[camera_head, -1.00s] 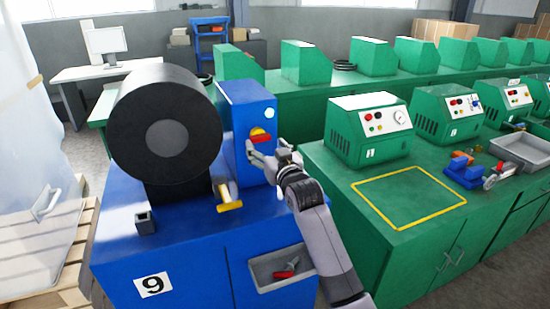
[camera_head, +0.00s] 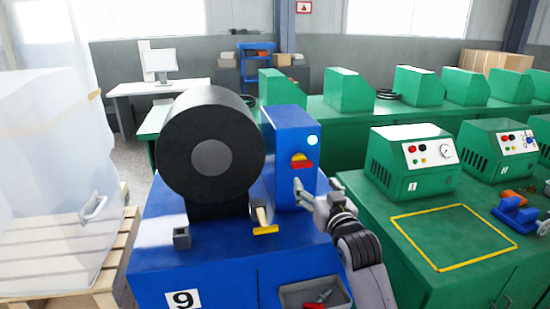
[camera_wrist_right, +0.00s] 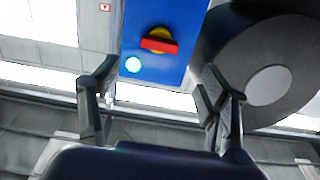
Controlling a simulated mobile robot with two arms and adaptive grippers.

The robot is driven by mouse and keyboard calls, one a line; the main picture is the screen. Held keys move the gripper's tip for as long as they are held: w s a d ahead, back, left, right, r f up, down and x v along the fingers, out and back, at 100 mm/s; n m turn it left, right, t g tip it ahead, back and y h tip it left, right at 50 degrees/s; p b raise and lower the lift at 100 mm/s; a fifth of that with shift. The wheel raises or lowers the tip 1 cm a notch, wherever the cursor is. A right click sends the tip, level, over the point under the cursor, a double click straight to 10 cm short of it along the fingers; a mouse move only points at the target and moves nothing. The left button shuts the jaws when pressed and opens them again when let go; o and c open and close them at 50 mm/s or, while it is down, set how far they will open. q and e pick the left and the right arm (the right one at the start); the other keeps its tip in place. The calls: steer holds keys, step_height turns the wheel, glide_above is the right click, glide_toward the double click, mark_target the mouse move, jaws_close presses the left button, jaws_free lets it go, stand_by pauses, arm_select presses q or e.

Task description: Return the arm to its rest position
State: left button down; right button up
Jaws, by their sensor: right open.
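My right gripper (camera_head: 308,198) is open and empty in the head view, in front of the blue control box of machine 9 and below its switch. The red switch handle on a yellow disc (camera_head: 302,162) sits on the box's front, with a lit round lamp (camera_head: 312,140) above it. In the right wrist view the two fingers of my right gripper (camera_wrist_right: 162,95) stand wide apart with nothing between them. The red and yellow switch (camera_wrist_right: 159,42) shows beyond them, apart from the fingers. My left gripper is not in view.
The blue machine 9 (camera_head: 215,270) carries a big black roller (camera_head: 185,150) and a yellow-handled part (camera_head: 263,222). A grey tray (camera_head: 318,292) with red-handled items is on its front. A green bench (camera_head: 400,270) with a yellow outline stands to the right. A wrapped pallet stands left.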

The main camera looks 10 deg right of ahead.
steer(key=s+a+f+g, duration=0.2)
steer(key=s+f+g, duration=0.5)
steer(key=s+f, duration=1)
steer(key=s+f+n+g, duration=0.1)
steer(key=s+f+g, duration=0.4)
steer(key=s, duration=0.7)
steer(key=s+f+n+g, duration=0.1)
steer(key=s+f+g, duration=0.2)
steer(key=s+f, duration=0.85)
steer(key=f, duration=1)
steer(key=s+f, duration=0.2)
steer(key=f, duration=1)
steer(key=s+d+f+g+b, duration=0.1)
steer(key=s+d+f+g, duration=0.1)
steer(key=s+f, duration=1.4)
steer(key=shift+s+d+f+h, duration=0.2)
steer(key=shift+s+d+h, duration=0.1)
steer(key=shift+s, duration=0.1)
